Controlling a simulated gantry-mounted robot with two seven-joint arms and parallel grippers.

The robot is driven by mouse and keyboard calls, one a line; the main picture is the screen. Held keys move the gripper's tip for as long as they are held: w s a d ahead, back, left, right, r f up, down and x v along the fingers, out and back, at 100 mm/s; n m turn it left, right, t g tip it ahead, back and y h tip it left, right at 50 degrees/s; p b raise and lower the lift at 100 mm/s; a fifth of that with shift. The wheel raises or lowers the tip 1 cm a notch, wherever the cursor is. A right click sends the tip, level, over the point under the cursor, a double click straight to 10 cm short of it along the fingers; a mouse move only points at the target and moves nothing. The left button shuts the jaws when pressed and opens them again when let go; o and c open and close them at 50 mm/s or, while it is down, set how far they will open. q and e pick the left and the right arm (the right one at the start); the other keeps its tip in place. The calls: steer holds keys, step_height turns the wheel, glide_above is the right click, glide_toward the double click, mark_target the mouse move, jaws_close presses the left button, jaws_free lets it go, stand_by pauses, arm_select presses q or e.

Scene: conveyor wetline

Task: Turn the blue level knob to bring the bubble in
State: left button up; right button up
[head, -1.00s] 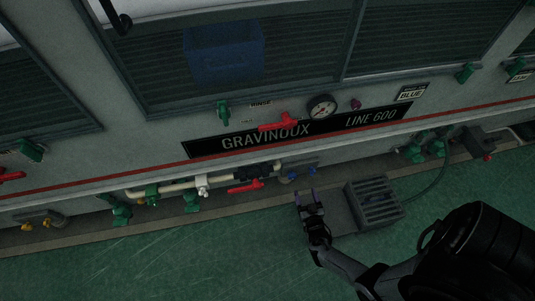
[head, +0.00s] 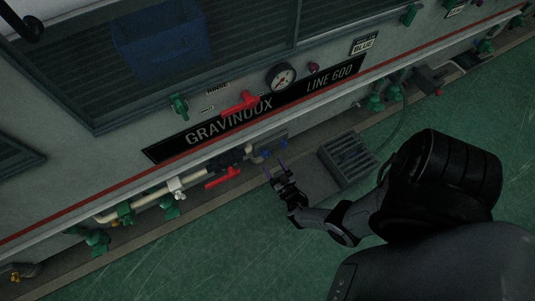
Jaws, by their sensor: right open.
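Two small blue knobs sit low on the machine, under the name panel: one blue knob (head: 283,143) at the right and another blue knob (head: 266,153) just left of it. I cannot tell from this view which one is the level knob, and no bubble can be made out. My right gripper (head: 276,172) is open and empty, its fingers pointing up toward the blue knobs, a short gap below them in the picture. My left gripper is not in view; a dark hooked part shows at the top left corner.
A grey slatted box (head: 347,158) stands on the floor right of the gripper. Left of the knobs run a cream pipe (head: 150,199) and a red lever (head: 222,177). A gauge (head: 281,77) and another red handle (head: 240,103) are above. The green floor in front is clear.

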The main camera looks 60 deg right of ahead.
mark_target(267, 155)
steer(key=b+x, duration=0.1)
steer(key=x, duration=0.4)
steer(key=shift+w+d, duration=0.2)
steer(key=shift+w, duration=0.1)
steer(key=shift+c, duration=0.4)
steer(key=c, duration=1)
